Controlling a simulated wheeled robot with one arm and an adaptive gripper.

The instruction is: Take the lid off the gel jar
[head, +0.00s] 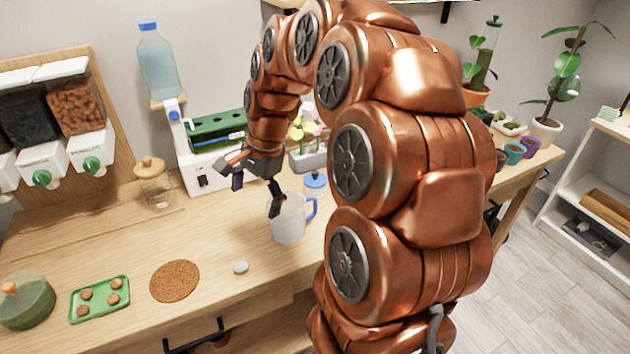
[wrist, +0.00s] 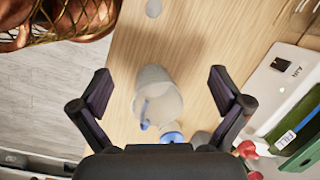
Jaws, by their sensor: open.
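A small jar with a blue lid (head: 315,181) stands on the counter behind the mug, partly hidden by the mug and my arm; I take it for the gel jar. Its blue lid also shows in the wrist view (wrist: 172,136), low in the picture near my gripper's body. The lid appears to be on the jar. My gripper (head: 256,192) is open and empty, above the counter by the white mug (head: 287,222). In the wrist view the mug (wrist: 160,90) lies between the spread fingers, below them.
A glass jar with a wooden lid (head: 154,188) stands to the left. A white machine with a green top (head: 205,165) is behind. A cork mat (head: 175,281), a small white disc (head: 240,267) and a green tray (head: 100,312) lie in front, with bare counter between.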

